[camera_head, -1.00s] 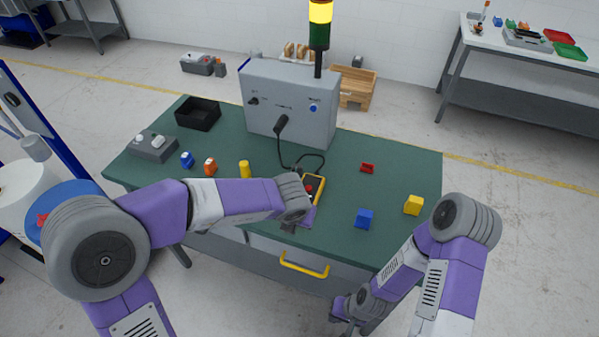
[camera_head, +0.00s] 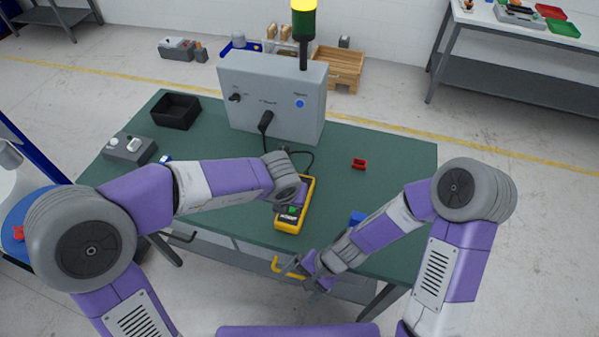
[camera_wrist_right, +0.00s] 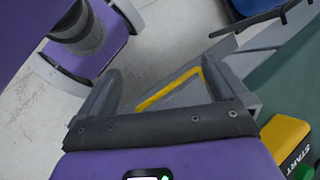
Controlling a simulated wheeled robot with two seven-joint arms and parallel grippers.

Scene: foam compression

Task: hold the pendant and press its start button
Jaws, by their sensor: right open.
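The pendant (camera_head: 282,226) is a yellow handheld unit with a dark face and a green button, near the table's front edge in the head view. Its corner with the START label (camera_wrist_right: 287,135) and part of the green button (camera_wrist_right: 303,172) show at the lower right of the right wrist view. My left gripper (camera_head: 298,196) is at the pendant's middle and covers part of it; its fingers are hidden, so its grip is unclear. My right gripper (camera_head: 298,270) is open and empty, in front of the table edge below the pendant. Its spread fingers (camera_wrist_right: 160,85) show in the wrist view.
A grey control cabinet (camera_head: 240,90) with a plugged cable and signal tower (camera_head: 303,25) stands behind. A blue block (camera_head: 357,216) is partly behind my right arm. A red part (camera_head: 359,164), black bin (camera_head: 176,112) and grey switch box (camera_head: 130,148) are on the green table (camera_head: 400,165).

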